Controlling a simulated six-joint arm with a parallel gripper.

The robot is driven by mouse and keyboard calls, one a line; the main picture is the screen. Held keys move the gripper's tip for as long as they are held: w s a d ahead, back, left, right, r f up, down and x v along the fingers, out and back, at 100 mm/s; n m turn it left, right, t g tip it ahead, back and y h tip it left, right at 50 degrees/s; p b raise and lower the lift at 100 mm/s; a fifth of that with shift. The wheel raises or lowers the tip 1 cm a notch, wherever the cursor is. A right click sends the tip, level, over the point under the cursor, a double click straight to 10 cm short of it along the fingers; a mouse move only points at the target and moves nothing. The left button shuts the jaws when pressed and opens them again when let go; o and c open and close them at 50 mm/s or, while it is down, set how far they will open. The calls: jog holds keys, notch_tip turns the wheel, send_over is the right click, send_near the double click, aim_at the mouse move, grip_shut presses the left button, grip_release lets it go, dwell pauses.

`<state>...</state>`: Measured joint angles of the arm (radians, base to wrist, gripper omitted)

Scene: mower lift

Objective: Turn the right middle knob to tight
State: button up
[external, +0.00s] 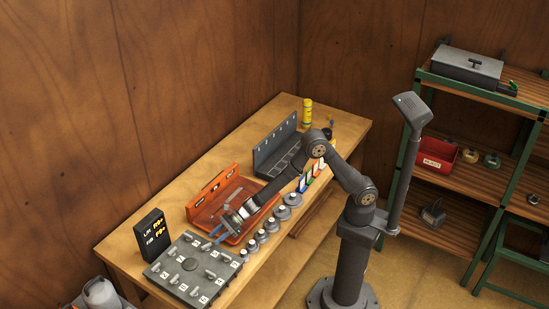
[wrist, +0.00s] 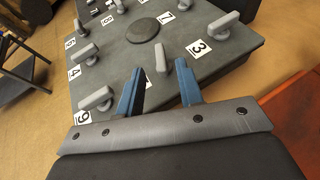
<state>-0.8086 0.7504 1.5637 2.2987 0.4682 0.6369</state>
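A grey panel (external: 170,262) with several grey bar-shaped knobs, a round disc and white number labels lies at the front left of the bench. In the wrist view the panel (wrist: 125,60) fills the upper middle. My gripper (external: 218,236) is at the panel's upper right edge. Its two blue fingers (wrist: 158,76) are apart, with nothing between their tips. A grey knob (wrist: 160,57) stands just beyond the gap between them. Other knobs (wrist: 223,22) stand by labels such as 3, 4, 5 and 9. I cannot tell which knob is the right middle one.
An orange tray (external: 197,204) lies beside the panel, under my arm. Several round grey pieces (external: 252,246) line the bench's front edge. A black display box (external: 151,235) stands behind the panel's left side. A grey rack (external: 268,151) stands farther back.

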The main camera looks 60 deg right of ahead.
aim_at(207, 245)
jog(key=shift+x, duration=2.25)
grip_shut()
